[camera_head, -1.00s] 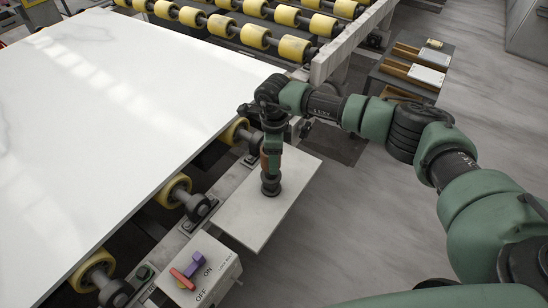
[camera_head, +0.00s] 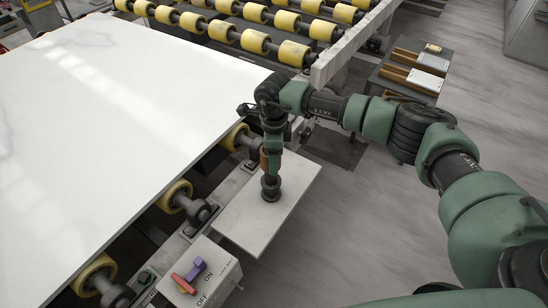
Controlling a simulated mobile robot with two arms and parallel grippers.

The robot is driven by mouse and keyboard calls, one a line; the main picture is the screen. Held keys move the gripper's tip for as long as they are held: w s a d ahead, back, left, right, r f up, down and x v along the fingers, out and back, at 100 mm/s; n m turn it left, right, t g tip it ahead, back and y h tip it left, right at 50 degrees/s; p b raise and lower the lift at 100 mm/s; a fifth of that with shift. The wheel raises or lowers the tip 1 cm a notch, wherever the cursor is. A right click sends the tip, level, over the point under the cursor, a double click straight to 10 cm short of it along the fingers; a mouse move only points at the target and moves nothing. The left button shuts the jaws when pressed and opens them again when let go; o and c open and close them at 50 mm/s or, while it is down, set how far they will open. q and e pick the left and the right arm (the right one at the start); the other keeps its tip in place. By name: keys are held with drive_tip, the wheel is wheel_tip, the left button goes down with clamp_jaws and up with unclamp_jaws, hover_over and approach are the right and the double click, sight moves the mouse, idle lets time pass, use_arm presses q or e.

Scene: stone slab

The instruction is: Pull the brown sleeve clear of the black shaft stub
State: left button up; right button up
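My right arm comes in from the right, and its gripper (camera_head: 271,158) points down over the pale plate. A small strip of brown (camera_head: 264,160), likely the brown sleeve, shows at the left side of the gripper; most of it is hidden. Below it the black shaft stub (camera_head: 270,188) stands upright on the plate. The gripper is in line above the stub. I cannot tell whether the fingers are closed on the sleeve, or whether the sleeve is still around the stub. My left gripper is not in view.
The pale plate (camera_head: 240,222) juts out beside the roller conveyor. A large white slab (camera_head: 110,110) lies on yellow rollers (camera_head: 175,195) to the left. A switch box (camera_head: 220,278) with red and purple levers stands in front. A bench (camera_head: 412,76) with drawers is behind right; floor is free at right.

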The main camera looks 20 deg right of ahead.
drive_tip(key=shift+r+p, duration=1.4)
drive_tip(key=shift+r, duration=1.4)
